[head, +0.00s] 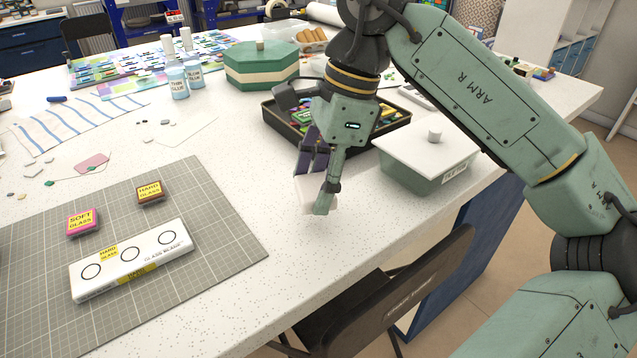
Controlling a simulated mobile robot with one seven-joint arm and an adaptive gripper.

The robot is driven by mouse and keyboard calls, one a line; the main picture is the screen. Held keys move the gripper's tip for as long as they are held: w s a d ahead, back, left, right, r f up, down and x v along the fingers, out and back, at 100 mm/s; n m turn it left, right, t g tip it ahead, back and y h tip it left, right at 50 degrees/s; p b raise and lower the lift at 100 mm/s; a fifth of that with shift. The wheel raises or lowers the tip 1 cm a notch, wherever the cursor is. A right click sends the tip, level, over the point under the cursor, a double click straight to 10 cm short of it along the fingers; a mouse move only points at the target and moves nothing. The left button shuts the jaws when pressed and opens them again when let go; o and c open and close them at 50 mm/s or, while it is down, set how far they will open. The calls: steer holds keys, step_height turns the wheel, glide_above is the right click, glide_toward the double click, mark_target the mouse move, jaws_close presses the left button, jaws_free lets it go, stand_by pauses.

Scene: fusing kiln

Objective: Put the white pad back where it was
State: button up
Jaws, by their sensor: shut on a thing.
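My gripper (315,188) is shut on a white pad (308,192) and holds it over the bare white table, right of the grey cutting mat (225,222). The fingers hide part of the pad, and I cannot tell how far it is above the table. A pink SOFT GLASS pad (82,222) and a brown HARD GLASS pad (150,191) lie on the mat. A white block (200,247) with three circles and yellow labels lies on the mat in front of them.
A dark tray (279,127) of colourful pieces stands behind my gripper. A green box with a white lid (440,150) is to its right. A green hexagonal box (262,66) and glue bottles (178,82) stand farther back. A black chair (395,300) is at the front edge.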

mark_target(324, 177)
steer(key=shift+w, duration=0.5)
steer(key=f, duration=0.1)
steer(key=f+p, duration=0.1)
steer(key=f, duration=0.1)
steer(key=shift+w, duration=0.35)
steer(key=shift+f, duration=0.35)
steer(key=shift+f, duration=0.1)
steer(key=shift+f, duration=0.15)
steer(key=o, duration=1.1)
steer(key=s+v, duration=0.1)
steer(key=v, duration=1.1)
steer(key=shift+w+r, duration=0.3)
steer(key=shift+w, duration=0.15)
